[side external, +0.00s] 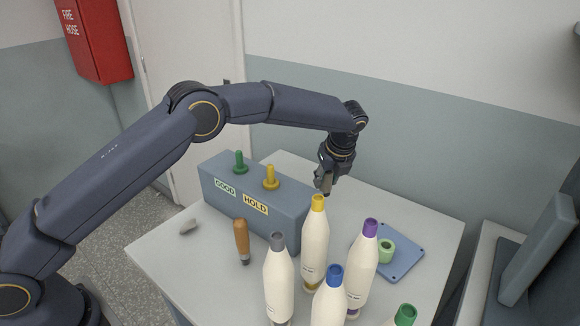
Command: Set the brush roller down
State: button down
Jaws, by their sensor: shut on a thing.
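My gripper (326,190) points down behind the yellow-topped bobbin (315,245), close to its tip in the picture. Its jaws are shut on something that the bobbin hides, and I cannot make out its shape. I cannot pick out the brush roller with certainty. A brown, handle-like piece with a dark lower end (241,238) is at the front of the blue-grey box, apart from my gripper; I cannot tell what it is.
The blue-grey box (225,200) carries a green GOOD peg (239,161) and a yellow HOLD peg (270,178). Several white bobbins crowd the front. A blue plate (408,262) with a green ring (386,250) lies right. The table's back right is clear.

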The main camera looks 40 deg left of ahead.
aim_at(327, 189)
jog(key=shift+f, duration=2.4)
jog(key=shift+f, duration=0.15)
jog(key=c, duration=0.8)
grip_release()
